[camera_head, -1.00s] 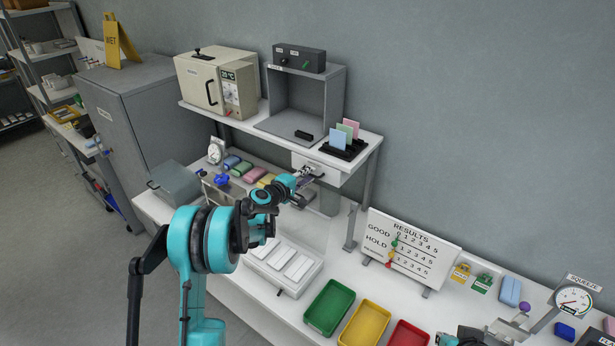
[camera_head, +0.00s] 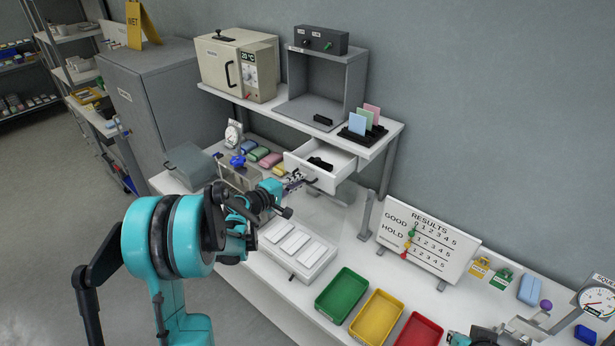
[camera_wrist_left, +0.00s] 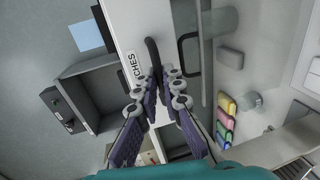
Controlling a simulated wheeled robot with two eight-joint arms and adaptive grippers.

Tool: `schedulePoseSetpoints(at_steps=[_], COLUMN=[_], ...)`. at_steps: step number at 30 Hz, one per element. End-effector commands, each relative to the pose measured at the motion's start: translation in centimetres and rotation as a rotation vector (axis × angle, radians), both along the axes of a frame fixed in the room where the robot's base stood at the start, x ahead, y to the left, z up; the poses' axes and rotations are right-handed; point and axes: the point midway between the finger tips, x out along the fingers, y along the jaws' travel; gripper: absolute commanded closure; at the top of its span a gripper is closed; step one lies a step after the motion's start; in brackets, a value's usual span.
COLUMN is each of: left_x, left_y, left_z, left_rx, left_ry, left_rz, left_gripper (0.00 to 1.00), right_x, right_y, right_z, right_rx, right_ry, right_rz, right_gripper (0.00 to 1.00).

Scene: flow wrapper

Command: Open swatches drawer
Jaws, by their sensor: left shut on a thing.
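The swatches drawer (camera_head: 296,166) is a white drawer under the shelf, and it stands partly open with a dark object visible inside. My left gripper (camera_head: 298,181) is at the drawer's front, shut on its dark handle (camera_head: 312,183). In the left wrist view the fingers (camera_wrist_left: 160,82) of my left gripper close around the dark handle (camera_wrist_left: 152,52), beside a label ending in "TCHES" on the white front (camera_wrist_left: 122,18). A small teal and dark part of my right arm shows at the bottom edge of the head view; its fingers cannot be made out.
Above the drawer is a shelf (camera_head: 385,140) with a swatch holder (camera_head: 362,134), a grey open box (camera_head: 325,85) and a beige oven (camera_head: 237,68). Below are a white tray (camera_head: 298,252), coloured bins (camera_head: 342,295) and a results board (camera_head: 428,243). A post (camera_head: 366,215) stands right of the drawer.

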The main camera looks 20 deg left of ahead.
Motion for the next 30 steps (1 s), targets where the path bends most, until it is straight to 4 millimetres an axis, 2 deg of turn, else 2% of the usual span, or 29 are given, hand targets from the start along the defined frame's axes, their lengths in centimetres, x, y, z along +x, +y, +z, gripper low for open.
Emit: schedulePoseSetpoints(at_steps=[8, 9, 11, 22, 26, 30], left_x=[0.0, 0.0, 0.0, -0.4, -2.1, -5.0], left_y=[0.1, 0.1, 0.1, 0.2, 0.9, 2.0], left_z=[0.0, 0.0, 0.0, 0.1, 0.5, 1.2], left_rx=[0.001, 0.001, 0.001, 0.0, 0.0, 0.0], left_ry=[0.0, 0.0, 0.0, 0.0, 0.0, 0.0], left_rz=[0.002, 0.002, 0.001, 0.002, 0.002, 0.005], left_gripper=[1.0, 0.85, 0.71, 0.71, 0.71, 0.71], right_x=[0.0, 0.0, 0.0, 0.0, 0.0, 0.0], right_y=[0.0, 0.0, 0.0, 0.0, 0.0, 0.0], right_z=[0.0, 0.0, 0.0, 0.0, 0.0, 0.0], right_rx=[0.0, 0.0, 0.0, 0.0, 0.0, 0.0], right_ry=[0.0, 0.0, 0.0, 0.0, 0.0, 0.0], right_rz=[0.0, 0.0, 0.0, 0.0, 0.0, 0.0], right_gripper=[1.0, 1.0, 1.0, 1.0, 1.0, 1.0])
